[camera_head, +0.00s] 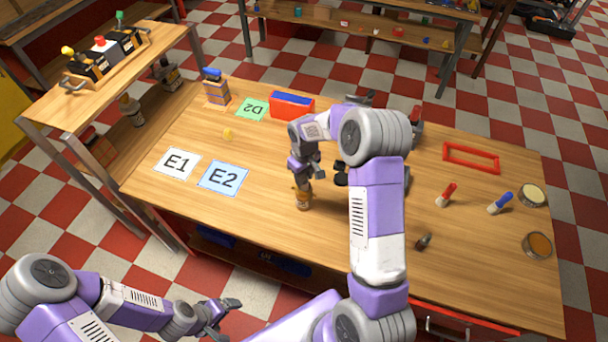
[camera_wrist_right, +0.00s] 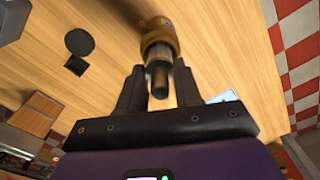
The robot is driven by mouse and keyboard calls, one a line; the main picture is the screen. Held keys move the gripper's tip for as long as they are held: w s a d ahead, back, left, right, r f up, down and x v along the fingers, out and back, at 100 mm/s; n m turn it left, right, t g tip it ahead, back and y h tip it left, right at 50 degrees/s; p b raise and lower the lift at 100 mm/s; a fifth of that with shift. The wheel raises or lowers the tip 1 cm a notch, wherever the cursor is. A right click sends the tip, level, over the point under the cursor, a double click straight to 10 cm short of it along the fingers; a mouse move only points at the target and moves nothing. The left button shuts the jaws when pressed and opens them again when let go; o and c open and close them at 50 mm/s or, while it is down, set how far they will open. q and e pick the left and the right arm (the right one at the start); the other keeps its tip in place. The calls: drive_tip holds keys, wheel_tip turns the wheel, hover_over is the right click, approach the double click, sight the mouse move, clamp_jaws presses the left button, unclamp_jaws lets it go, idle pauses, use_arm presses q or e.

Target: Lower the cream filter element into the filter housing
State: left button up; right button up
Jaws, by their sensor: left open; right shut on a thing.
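My right gripper (camera_head: 302,180) points down over the wooden table and is shut on a narrow grey-brown cylinder (camera_wrist_right: 159,75), seen between the fingers in the right wrist view. An ochre-brown round part (camera_wrist_right: 160,38) shows at the far end of this cylinder. In the head view it is a small amber-brown piece (camera_head: 303,199) right below the fingers. I cannot tell which of these is the filter element or the housing, nor whether they are joined or only touching. My left gripper (camera_head: 226,308) is open and empty, in front of the table's near edge.
White card E1 (camera_head: 176,162), blue card E2 (camera_head: 223,177) and green card D2 (camera_head: 252,109) lie left. A red-blue box (camera_head: 291,106) stands behind. A red frame (camera_head: 471,157), red and blue-capped pieces and two round tins (camera_head: 537,245) are at right. My right arm hides the table's middle.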

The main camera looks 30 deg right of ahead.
drive_tip(key=shift+f+b, duration=0.9)
drive_tip(key=shift+f, duration=0.4)
drive_tip(key=o, duration=1)
drive_tip(key=shift+c, duration=0.2)
wheel_tip(320, 180, up, 8)
drive_tip(key=shift+f, duration=0.15)
drive_tip(key=shift+f, duration=0.1)
